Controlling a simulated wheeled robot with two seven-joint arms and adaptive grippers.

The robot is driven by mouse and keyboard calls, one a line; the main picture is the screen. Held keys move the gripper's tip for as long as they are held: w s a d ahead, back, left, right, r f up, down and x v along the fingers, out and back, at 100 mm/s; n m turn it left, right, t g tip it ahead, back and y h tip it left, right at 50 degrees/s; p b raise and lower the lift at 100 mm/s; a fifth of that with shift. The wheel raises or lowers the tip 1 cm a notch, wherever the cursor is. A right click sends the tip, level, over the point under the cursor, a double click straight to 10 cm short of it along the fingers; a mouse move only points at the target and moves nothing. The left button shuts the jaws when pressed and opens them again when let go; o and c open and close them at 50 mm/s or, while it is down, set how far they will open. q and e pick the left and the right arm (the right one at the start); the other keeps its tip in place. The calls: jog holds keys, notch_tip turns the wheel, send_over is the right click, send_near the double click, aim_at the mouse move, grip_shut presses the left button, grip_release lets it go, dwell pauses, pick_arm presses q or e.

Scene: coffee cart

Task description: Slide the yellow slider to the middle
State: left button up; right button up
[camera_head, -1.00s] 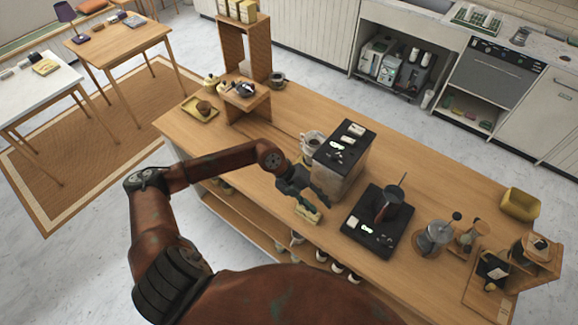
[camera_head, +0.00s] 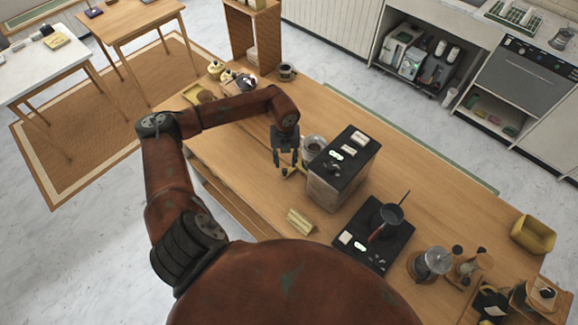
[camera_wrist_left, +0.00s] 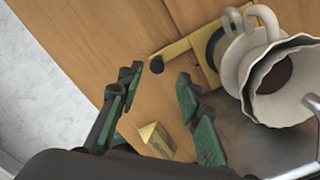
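My left gripper (camera_head: 286,163) points down over the knob end. Its fingers stand apart in the wrist view (camera_wrist_left: 158,88), with the knob in line with the gap; contact cannot be told. The bar is partly hidden in the head view. My right gripper is not in view.
A small yellow wedge (camera_head: 299,221) lies near the counter's front edge. The black-topped grey machine (camera_head: 337,180) stands right of my gripper. A black scale-like board (camera_head: 352,246) with a pan is farther right.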

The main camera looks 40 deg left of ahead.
aim_at(285, 170)
pick_arm(q)
jog(key=f, duration=0.5)
jog(key=shift+s+a+f+p, duration=0.1)
jog(key=shift+s+p, duration=0.15)
jog(key=shift+p, duration=0.1)
jog(key=shift+f, duration=0.65)
jog(key=c, duration=0.7)
grip_shut()
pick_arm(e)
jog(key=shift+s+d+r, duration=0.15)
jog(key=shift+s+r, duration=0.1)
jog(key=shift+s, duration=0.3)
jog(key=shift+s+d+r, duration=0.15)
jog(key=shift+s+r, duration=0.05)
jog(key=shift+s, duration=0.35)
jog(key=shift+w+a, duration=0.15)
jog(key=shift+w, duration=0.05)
